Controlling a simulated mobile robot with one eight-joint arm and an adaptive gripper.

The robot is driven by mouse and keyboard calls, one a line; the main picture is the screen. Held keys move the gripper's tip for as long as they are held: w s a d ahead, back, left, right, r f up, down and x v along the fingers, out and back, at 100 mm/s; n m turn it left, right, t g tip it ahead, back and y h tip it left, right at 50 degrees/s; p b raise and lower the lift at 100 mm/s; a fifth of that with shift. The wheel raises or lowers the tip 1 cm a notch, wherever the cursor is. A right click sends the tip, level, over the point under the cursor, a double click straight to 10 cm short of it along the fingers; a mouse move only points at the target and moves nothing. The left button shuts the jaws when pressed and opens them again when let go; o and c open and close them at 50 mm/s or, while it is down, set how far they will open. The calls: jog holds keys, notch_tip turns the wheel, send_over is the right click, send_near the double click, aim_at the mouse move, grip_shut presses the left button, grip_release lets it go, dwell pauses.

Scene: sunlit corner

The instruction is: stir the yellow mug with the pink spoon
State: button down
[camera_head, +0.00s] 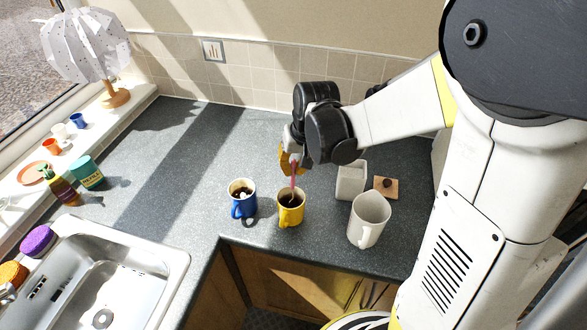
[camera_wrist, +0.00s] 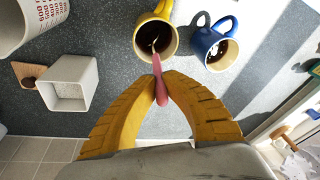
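The yellow mug (camera_head: 290,208) stands upright on the grey counter, holding dark liquid; it also shows at the top of the wrist view (camera_wrist: 146,23). The pink spoon (camera_head: 293,180) runs from my gripper (camera_head: 291,160) down into the yellow mug. In the wrist view the pink spoon (camera_wrist: 160,80) is between the two yellow fingertips of my gripper (camera_wrist: 161,90), which are closed on its handle. Its far end lies inside the mug's mouth, at the dark liquid. My gripper is above and behind the mug. The spoon's tip is partly hidden in the liquid.
A blue mug (camera_head: 243,200) with dark and white contents stands left of the yellow mug. To the right are a white square container (camera_head: 351,182), a white measuring jug (camera_head: 369,222) and a small wooden coaster (camera_head: 391,187). The sink (camera_head: 150,265) is at lower left.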

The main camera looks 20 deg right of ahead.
notch_tip(320, 180, up, 9)
jog(key=w+p, duration=0.1)
jog(key=p, duration=0.4)
jog(key=shift+w+d+f+p, duration=0.2)
jog(key=shift+d+p, duration=0.2)
jog(key=shift+d, duration=0.05)
jog(key=shift+r, duration=0.1)
dwell(0.5)
notch_tip(320, 180, up, 5)
jog(key=p, duration=0.3)
jog(key=shift+p, duration=0.35)
